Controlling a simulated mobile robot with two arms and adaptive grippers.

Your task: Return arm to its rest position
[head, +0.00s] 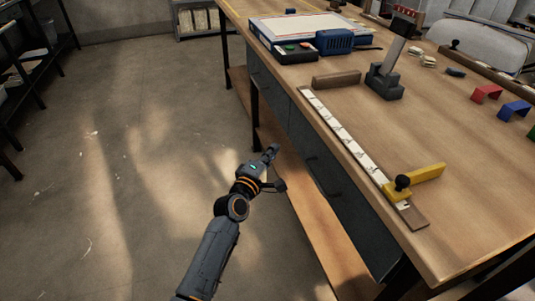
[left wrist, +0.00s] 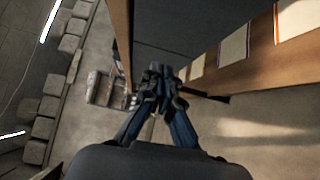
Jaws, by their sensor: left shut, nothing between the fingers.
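My left gripper (head: 271,152) is at the end of my left arm, which comes in from the bottom of the head view. It is beside the workbench (head: 455,235), over the floor and left of the bench's drawers, apart from the bench top. Its fingers are together and hold nothing. In the left wrist view the two fingers (left wrist: 160,75) also meet at their tips with nothing between them. My right gripper is not in view. No cloth can be made out in either view.
A wooden strip with a white scale (head: 345,137) and a yellow piece (head: 428,173) lies along the bench's near edge. A blue device (head: 335,42), a dark grey block (head: 384,82) and red and blue brackets stand further back. The floor (head: 110,170) at left is clear.

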